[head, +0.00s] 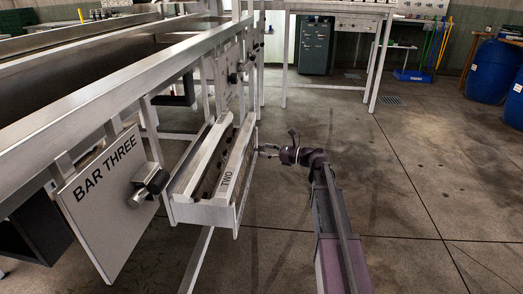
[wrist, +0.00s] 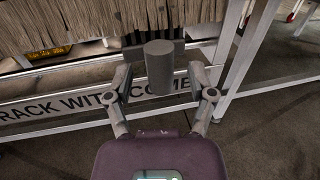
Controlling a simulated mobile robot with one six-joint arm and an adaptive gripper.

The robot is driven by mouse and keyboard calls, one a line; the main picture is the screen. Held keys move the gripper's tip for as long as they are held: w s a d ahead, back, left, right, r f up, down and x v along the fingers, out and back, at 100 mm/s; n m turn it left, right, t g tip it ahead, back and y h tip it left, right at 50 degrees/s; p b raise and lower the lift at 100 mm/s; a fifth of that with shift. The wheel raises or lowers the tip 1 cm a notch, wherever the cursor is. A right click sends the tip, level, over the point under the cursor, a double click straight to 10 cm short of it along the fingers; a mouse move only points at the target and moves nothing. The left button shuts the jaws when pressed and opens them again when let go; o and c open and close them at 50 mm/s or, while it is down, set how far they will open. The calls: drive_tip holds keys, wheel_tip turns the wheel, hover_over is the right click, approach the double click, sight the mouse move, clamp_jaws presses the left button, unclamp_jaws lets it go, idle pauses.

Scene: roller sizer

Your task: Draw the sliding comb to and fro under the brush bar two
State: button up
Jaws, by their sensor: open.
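The brush bar unit marked TWO (head: 225,182) juts out from the machine's side in the head view. In the wrist view, its tan bristles (wrist: 70,25) hang along the top, with dark comb teeth (wrist: 125,38) below them. A grey cylindrical handle (wrist: 160,68) stands out from a dark plate at the comb's right part. My gripper (wrist: 160,82) is open, with one finger to each side of the handle and visible gaps between. In the head view my gripper (head: 267,151) is at the right side of unit TWO; the handle is hard to make out there.
A lettered rail (wrist: 60,112) runs below the comb, and a metal leg (wrist: 245,50) stands to the right. The BAR THREE plate (head: 110,195) with its knob is at the left. Open floor (head: 420,190) lies right of my arm; blue barrels (head: 492,72) stand far right.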

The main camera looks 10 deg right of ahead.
drive_tip(key=shift+x, duration=1)
clamp_jaws()
